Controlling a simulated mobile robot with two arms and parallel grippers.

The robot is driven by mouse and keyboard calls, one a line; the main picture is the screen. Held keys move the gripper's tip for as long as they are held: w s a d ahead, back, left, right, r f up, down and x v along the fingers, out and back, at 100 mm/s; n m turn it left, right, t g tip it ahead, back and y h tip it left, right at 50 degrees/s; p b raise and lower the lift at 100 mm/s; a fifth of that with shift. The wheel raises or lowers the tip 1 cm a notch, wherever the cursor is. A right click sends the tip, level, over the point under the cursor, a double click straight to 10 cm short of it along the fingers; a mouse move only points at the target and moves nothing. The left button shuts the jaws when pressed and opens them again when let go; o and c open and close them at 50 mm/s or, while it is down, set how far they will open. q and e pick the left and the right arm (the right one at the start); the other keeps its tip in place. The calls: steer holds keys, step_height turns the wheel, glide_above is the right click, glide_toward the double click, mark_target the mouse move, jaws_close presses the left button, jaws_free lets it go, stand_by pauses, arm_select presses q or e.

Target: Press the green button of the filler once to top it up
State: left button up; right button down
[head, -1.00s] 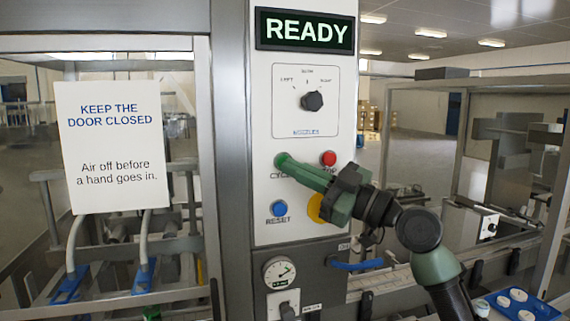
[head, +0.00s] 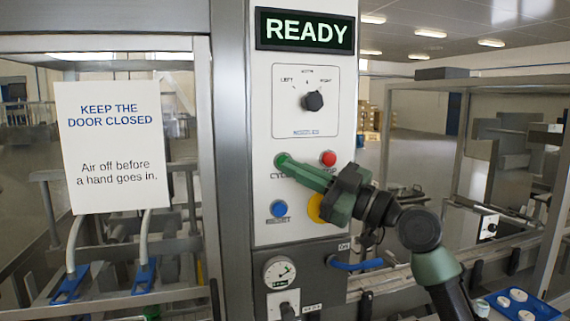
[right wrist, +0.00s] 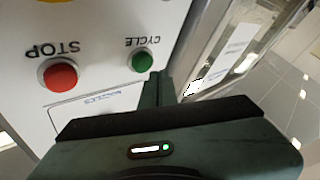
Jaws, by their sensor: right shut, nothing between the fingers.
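The green button (head: 281,159), labelled CYCLE, is on the white panel of the filler (head: 262,222). The green button also shows in the right wrist view (right wrist: 141,61), fully uncovered. My right gripper (head: 297,168) is shut and empty, its fingertips pointing at the panel just beside the green button. In the right wrist view the fingertips (right wrist: 158,80) end close to the button's edge; whether they touch it I cannot tell. The display (head: 304,31) above reads READY. My left gripper is not in view.
The red STOP button (head: 328,158) is right of the green one, and a blue RESET button (head: 279,209) is below. A yellow part (head: 315,208) is partly behind my gripper. A black selector knob (head: 313,101) is above. A door sign (head: 115,147) hangs at left.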

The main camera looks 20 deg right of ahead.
steer(key=shift+w, duration=0.1)
stand_by(0.4)
steer(key=shift+w+b, duration=0.3)
steer(key=shift+w, duration=0.05)
steer(key=shift+w, duration=0.45)
stand_by(0.7)
steer(key=shift+s+b, duration=0.15)
steer(key=shift+b, duration=0.2)
steer(key=shift+s, duration=0.75)
steer(key=shift+s+b, duration=0.75)
steer(key=shift+s, duration=1.7)
